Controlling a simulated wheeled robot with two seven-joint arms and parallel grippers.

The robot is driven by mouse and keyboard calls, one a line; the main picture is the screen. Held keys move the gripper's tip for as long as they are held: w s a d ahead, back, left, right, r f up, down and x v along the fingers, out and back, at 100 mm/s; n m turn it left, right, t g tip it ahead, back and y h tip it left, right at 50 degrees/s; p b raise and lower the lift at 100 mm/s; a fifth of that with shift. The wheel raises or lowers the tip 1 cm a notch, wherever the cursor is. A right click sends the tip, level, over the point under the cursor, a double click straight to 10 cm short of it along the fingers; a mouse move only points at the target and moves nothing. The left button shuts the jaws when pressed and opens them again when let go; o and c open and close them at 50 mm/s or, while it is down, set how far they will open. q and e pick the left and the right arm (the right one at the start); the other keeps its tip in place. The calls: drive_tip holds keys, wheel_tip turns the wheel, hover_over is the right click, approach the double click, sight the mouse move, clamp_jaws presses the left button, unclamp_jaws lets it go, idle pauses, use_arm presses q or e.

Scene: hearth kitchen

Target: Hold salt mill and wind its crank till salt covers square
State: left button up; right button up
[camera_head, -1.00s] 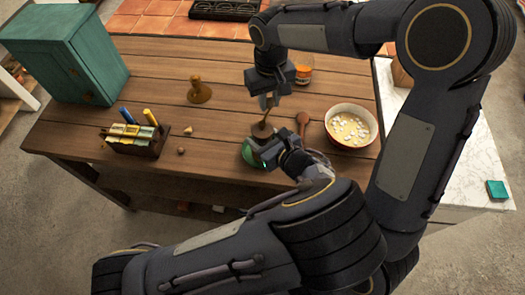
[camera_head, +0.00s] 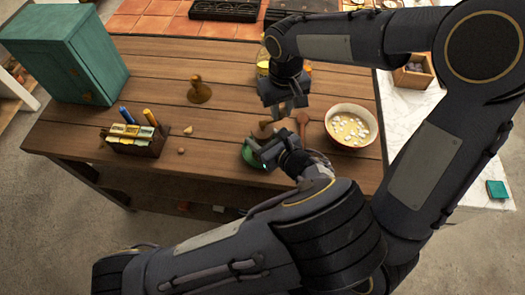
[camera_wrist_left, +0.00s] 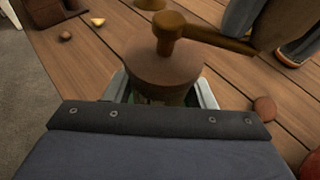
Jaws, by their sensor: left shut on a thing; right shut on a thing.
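The salt mill shows in the left wrist view with a round brown top (camera_wrist_left: 165,72) and a wooden crank (camera_wrist_left: 212,38) reaching right. My left gripper (camera_head: 268,152) is shut around the mill's body, below the crank. My right gripper (camera_head: 284,110) is above and is shut at the crank's outer end; its fingers show at the upper right of the wrist view. The square and any salt on it cannot be made out.
A small rack (camera_head: 137,141), a brown turned object (camera_head: 199,91) and a teal cabinet (camera_head: 70,50) are to the left. The table between is mostly clear.

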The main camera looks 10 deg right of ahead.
use_arm(q)
drive_tip(key=shift+d+r, duration=0.1)
use_arm(e)
drive_tip(key=shift+s+f, duration=0.2)
drive_tip(key=shift+s, duration=0.85)
use_arm(q)
drive_tip(key=shift+d, duration=0.1)
use_arm(e)
drive_tip(key=shift+s+a, duration=0.3)
drive_tip(key=shift+s, duration=0.4)
drive_tip(key=shift+s+a, duration=0.3)
drive_tip(key=shift+s, duration=0.4)
drive_tip(key=o, duration=1)
drive_tip(key=shift+w+r, duration=0.1)
drive_tip(key=shift+w, duration=0.05)
drive_tip(key=shift+d+r, duration=0.1)
use_arm(q)
drive_tip(key=shift+a+f, duration=0.2)
use_arm(e)
wheel_tip(320, 180, up, 8)
